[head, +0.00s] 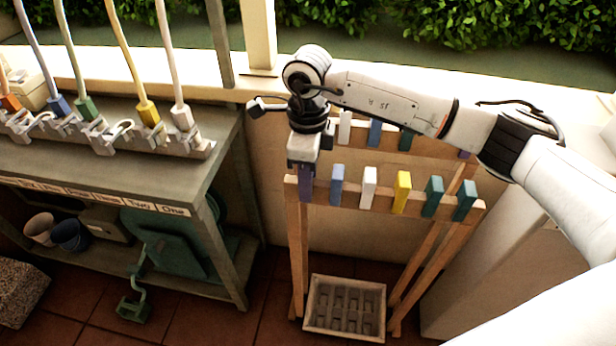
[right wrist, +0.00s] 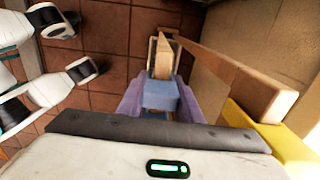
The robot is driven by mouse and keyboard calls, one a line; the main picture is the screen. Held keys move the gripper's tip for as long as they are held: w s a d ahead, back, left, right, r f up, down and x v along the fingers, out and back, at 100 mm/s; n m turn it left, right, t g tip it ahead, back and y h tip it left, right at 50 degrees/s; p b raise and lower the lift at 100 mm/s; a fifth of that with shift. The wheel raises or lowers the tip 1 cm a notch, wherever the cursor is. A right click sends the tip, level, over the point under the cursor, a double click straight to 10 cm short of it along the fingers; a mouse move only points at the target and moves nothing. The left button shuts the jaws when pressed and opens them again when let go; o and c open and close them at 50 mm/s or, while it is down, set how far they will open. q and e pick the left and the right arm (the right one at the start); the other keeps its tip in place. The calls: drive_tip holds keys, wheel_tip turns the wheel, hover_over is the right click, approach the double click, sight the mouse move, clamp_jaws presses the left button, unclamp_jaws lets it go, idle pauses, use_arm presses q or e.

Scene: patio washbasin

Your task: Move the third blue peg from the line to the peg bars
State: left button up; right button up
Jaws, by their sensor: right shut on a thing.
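The peg bars are wooden rails on a stand, with a front bar (head: 386,203) and a back bar behind it. My right gripper (head: 306,190) is at the left end of the front bar, pointing down, with purple fingers. In the right wrist view its fingers are shut on a blue peg (right wrist: 160,95), which sits at the wooden bar (right wrist: 164,58); whether it is fully seated cannot be told. The fingers hide this peg in the head view. Beside it on the front bar are a blue peg (head: 337,186), a white peg (head: 369,188), a yellow peg (head: 402,192) and green-teal pegs (head: 433,197).
The back bar carries white (head: 345,128), blue (head: 375,133) and green pegs, partly behind my arm. A grey crate (head: 345,308) stands on the tiles below. At left, a bench (head: 110,165) holds clamps and coloured hose ends. A pillar stands at right.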

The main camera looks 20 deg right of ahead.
drive_tip(key=shift+f, duration=0.2)
drive_tip(key=o, duration=1.1)
drive_tip(key=shift+r+p, duration=2.3)
drive_tip(key=shift+r, duration=1.75)
